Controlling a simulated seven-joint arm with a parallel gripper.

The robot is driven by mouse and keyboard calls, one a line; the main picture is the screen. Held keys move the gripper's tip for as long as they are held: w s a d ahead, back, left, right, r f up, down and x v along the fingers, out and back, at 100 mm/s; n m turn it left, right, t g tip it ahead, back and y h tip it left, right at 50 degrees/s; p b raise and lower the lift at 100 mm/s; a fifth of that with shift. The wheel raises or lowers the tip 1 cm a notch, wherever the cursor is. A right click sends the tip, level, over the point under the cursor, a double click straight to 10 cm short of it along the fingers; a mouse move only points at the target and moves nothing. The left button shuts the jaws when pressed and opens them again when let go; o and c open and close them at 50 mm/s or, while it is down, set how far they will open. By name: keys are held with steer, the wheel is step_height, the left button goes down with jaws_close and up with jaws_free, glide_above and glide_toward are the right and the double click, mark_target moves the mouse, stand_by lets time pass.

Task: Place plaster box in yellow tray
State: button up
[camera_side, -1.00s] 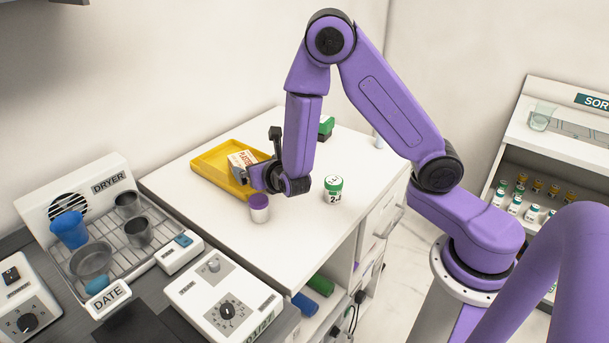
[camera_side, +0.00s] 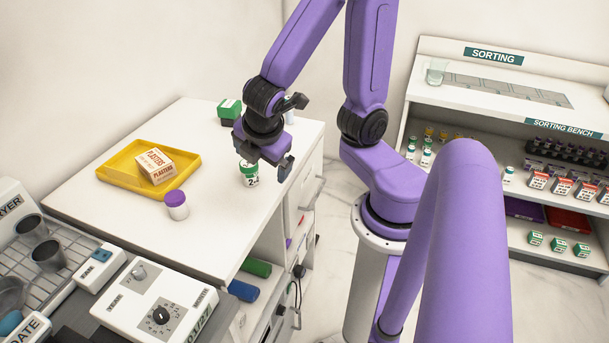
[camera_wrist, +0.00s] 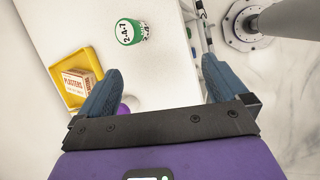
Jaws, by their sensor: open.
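The plaster box (camera_side: 155,166), white and orange with "PLASTERS" lettering, sits in the yellow tray (camera_side: 118,179) on the white counter. The box (camera_wrist: 78,82) and tray (camera_wrist: 59,56) also show at the left of the wrist view, partly hidden by a finger. My gripper (camera_side: 263,160) is open and empty. It is above the counter, right of the tray and close to a green-lidded pot (camera_side: 249,178). In the wrist view, the two blue fingers of my gripper (camera_wrist: 160,85) stand wide apart with nothing between their tips.
A purple-lidded pot (camera_side: 177,208) stands just in front of the tray. A green box (camera_side: 229,110) is at the counter's back. A dial device (camera_side: 158,300) and dryer rack lie front left. The sorting bench (camera_side: 500,90) stands right. The counter's front middle is clear.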

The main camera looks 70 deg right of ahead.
steer(key=s+a+r+m+g+y, duration=0.1)
steer(key=s+a+y, duration=0.1)
steer(key=s, duration=0.3)
steer(key=s+a+r+m+g+y, duration=0.1)
steer(key=s+a+m+g+y, duration=0.1)
steer(key=s, duration=0.3)
steer(key=shift+s+a+y, duration=0.25)
steer(key=shift+s+y, duration=0.1)
steer(key=shift+y, duration=0.05)
